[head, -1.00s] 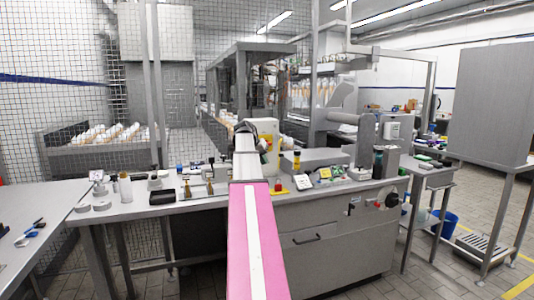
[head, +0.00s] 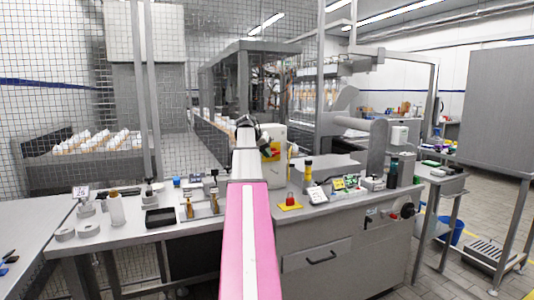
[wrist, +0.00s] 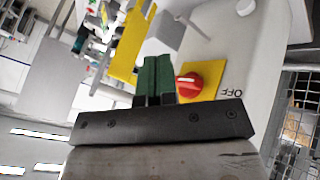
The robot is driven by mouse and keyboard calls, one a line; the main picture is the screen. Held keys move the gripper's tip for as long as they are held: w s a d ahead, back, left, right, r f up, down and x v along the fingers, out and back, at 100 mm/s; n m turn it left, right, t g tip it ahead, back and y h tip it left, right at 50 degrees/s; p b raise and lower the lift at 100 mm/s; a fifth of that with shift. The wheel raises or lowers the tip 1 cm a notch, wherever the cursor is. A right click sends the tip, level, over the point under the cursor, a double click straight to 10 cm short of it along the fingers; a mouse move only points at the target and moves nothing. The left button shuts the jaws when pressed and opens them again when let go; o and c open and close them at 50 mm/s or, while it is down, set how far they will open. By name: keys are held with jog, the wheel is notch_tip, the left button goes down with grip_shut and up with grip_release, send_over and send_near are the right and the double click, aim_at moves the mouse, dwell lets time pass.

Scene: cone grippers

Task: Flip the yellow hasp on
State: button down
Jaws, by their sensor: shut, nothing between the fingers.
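A pale machine box (head: 274,168) stands on the bench, behind the end of my arm. On its face is a yellow plate with a red rotary knob (wrist: 190,84), marked OFF in the wrist view. A narrow yellow piece (head: 293,150), seemingly the hasp, shows at the box's right side in the head view. A flat yellow piece (wrist: 128,48) stands left of the box in the wrist view; I cannot tell whether it is the same part. My gripper (wrist: 155,65) has its green fingers shut together and empty, close beside the red knob. Any contact is unclear.
A yellow pad (head: 290,204) with a red padlock lies on the bench right of my arm. A yellow-black bottle (head: 308,169), small displays and jars stand nearby. Brass fixtures (head: 202,206) and a black tray (head: 160,218) lie left. Wire mesh closes the back left.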

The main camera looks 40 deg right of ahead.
jog(key=s+d+f, duration=0.4)
jog(key=d+f, duration=0.1)
jog(key=d, duration=0.1)
jog(key=shift+d+f, duration=0.2)
jog(key=shift+d, duration=0.05)
jog(key=shift+s, duration=0.1)
jog(key=s+d+n+t, duration=0.4)
jog(key=s+d+n, duration=0.1)
jog(key=d+n, duration=0.1)
jog(key=shift+d+n, duration=0.2)
jog(key=shift+n, duration=0.2)
dwell(0.5)
jog(key=shift+s, duration=0.1)
dwell(0.4)
